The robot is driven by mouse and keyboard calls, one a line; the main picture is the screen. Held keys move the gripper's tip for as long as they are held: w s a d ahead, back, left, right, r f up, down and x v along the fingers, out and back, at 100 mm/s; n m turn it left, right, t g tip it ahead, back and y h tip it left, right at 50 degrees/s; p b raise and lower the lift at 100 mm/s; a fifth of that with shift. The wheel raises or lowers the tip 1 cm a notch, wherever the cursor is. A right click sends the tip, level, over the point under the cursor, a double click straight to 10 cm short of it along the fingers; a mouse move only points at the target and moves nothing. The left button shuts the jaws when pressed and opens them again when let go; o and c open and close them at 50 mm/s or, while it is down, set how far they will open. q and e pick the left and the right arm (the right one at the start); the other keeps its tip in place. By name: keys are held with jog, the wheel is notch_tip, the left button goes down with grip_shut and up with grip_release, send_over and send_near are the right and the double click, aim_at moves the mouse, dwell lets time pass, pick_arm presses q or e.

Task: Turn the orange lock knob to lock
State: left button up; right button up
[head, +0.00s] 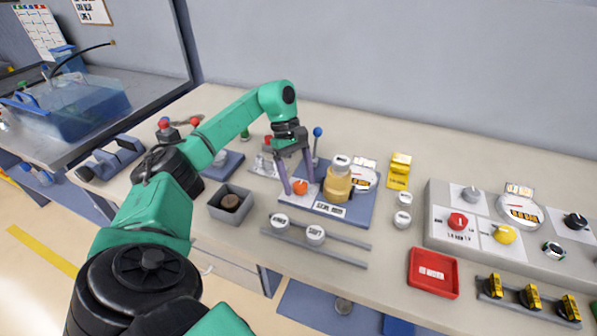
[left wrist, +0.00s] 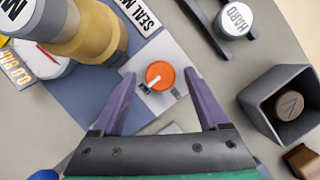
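The orange lock knob (head: 300,187) sits on a light square plate on the blue-grey fixture base (head: 350,215). In the left wrist view the orange knob (left wrist: 160,75) is round, with a white pointer mark toward its lower left. My left gripper (head: 298,192) is open above the knob, with one purple finger on each side. In the left wrist view the fingertips (left wrist: 160,72) flank the knob with a gap on both sides. Whether the fingers reach down to knob height, I cannot tell. My right gripper is not in view.
A yellow-tan cylinder (head: 338,184) with a white cap stands right beside the knob. A grey open box (head: 230,203) holds a brown round piece at the left. White labelled caps (head: 316,234) sit on a dark rack in front. A blue-topped lever (head: 317,140) stands behind.

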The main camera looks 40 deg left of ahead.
pick_arm(q)
jog(key=p+v, duration=0.4)
jog(key=v, duration=1)
jog(key=shift+a+r, duration=0.2)
jog(key=shift+r, duration=0.05)
